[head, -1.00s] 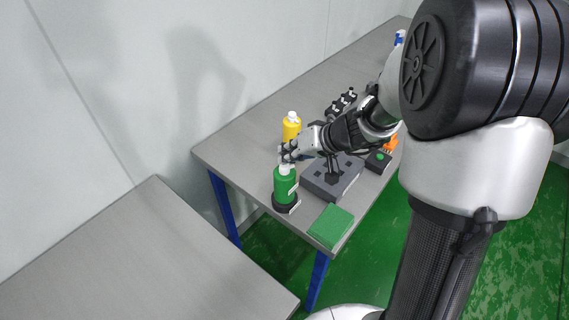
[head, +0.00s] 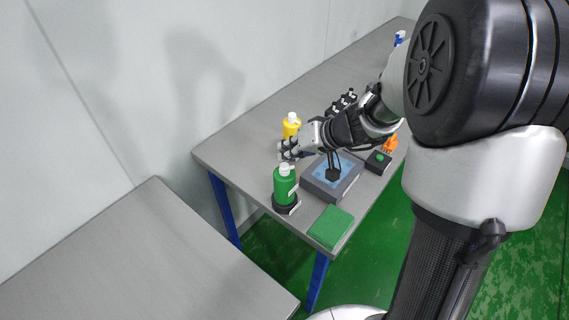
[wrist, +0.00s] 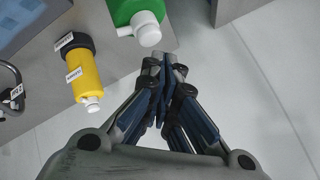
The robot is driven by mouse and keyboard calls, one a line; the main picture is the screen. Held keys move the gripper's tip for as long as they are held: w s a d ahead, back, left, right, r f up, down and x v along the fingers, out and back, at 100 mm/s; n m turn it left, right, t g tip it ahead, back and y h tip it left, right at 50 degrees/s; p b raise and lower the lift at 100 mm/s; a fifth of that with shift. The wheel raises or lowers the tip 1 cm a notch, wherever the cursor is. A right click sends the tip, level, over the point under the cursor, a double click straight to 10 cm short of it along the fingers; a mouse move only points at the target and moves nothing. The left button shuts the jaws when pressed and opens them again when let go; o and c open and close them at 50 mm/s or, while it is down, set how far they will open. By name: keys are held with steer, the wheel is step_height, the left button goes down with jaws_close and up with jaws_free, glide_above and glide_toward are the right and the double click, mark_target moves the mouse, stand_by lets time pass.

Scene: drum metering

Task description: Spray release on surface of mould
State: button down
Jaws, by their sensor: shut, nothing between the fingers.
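The mould (head: 318,187) is a dark grey block on the table, with a light blue layer over its top face. A corner of that blue face also shows at the upper left of the wrist view (wrist: 12,18). A green bottle (head: 284,187) with a white cap stands upright in a black round holder left of the mould; its capped end also shows in the wrist view (wrist: 122,10). My gripper (head: 285,152) is shut and empty, just above and behind the bottle's cap. In the wrist view its closed fingertips (wrist: 164,62) appear close to the cap and apart from it.
A yellow bottle (head: 291,127) stands behind my gripper. A green pad (head: 330,226) lies at the table's near corner. A dark box with a green button (head: 378,160) and an orange item (head: 390,143) sit to the right. The left table (head: 150,250) is bare.

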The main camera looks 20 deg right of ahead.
step_height(320, 180, up, 6)
steer(key=shift+f+p, duration=0.2)
steer(key=shift+p, duration=0.9)
stand_by(1.1)
